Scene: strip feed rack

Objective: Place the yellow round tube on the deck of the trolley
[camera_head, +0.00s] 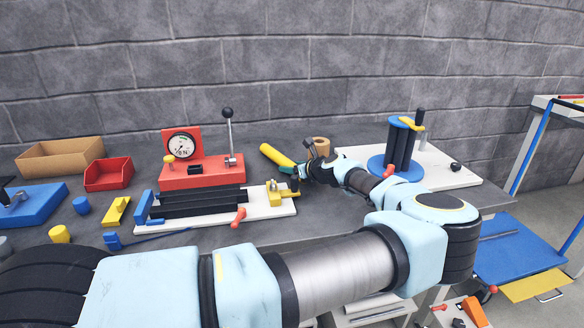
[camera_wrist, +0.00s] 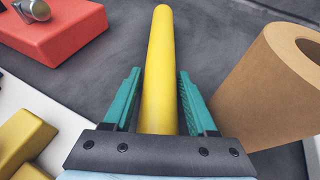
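The yellow round tube (camera_head: 272,153) lies on the grey bench beside the red gauge stand. In the wrist view the tube (camera_wrist: 161,60) runs lengthwise between the two green fingers of my gripper (camera_wrist: 160,85). The fingers are open, with a narrow gap on each side of the tube. In the head view my gripper (camera_head: 298,172) is at the tube's near end, partly hidden by my wrist. The trolley's blue deck (camera_head: 515,250) is low at the right, beyond the bench end, and its near part is partly hidden.
A brown cardboard roll (camera_wrist: 265,85) stands close to the right finger. The red gauge stand (camera_head: 203,172) and a white fixture board (camera_head: 262,212) are at left. A blue round stand with black posts (camera_head: 397,165) is at right. Blue trolley uprights (camera_head: 530,148) flank the deck.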

